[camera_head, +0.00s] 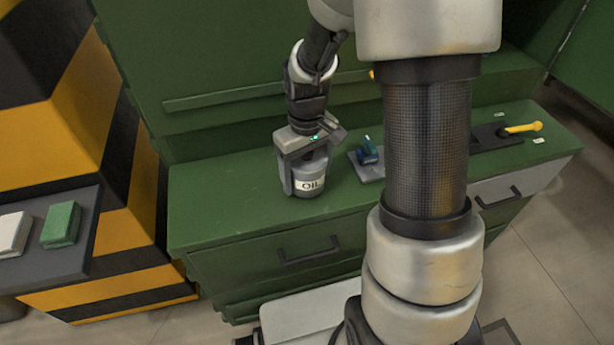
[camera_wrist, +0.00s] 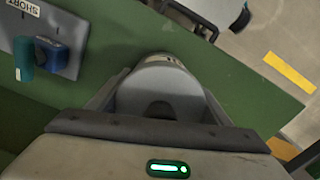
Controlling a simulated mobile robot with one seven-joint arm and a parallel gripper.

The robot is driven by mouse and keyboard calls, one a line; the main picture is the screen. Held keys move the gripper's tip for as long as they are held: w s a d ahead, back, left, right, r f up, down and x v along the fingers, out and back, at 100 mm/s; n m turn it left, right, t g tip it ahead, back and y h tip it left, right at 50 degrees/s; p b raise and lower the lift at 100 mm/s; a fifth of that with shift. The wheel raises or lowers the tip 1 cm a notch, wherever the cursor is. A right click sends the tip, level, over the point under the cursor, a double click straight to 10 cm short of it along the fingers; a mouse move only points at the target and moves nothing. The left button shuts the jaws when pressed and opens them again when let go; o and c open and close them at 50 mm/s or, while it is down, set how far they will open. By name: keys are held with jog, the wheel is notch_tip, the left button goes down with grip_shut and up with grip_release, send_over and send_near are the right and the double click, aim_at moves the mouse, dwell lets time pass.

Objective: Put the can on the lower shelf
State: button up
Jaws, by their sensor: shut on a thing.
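The can (camera_head: 311,184) is grey with a white label reading "OIL". It is upright at the left part of the green counter top (camera_head: 225,208), near its front edge. Its base is on or just above the counter; I cannot tell which. My gripper (camera_head: 303,172) comes down from above and is shut on the can, a finger on each side. In the wrist view the can's grey top (camera_wrist: 165,83) sits between the fingers. I cannot tell which surface is the lower shelf.
A blue-green switch (camera_head: 367,150) on a grey plate stands right of the can. A yellow-handled lever (camera_head: 520,128) is farther right. Black drawer handles (camera_head: 308,252) stick out in front. A dark platform (camera_head: 80,225) with white and green blocks is at left. Counter left of the can is clear.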

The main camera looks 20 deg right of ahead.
jog(key=shift+f, duration=0.3)
jog(key=shift+f, duration=0.1)
jog(key=shift+f, duration=0.15)
jog(key=o, duration=1.1)
jog(key=shift+o, duration=0.2)
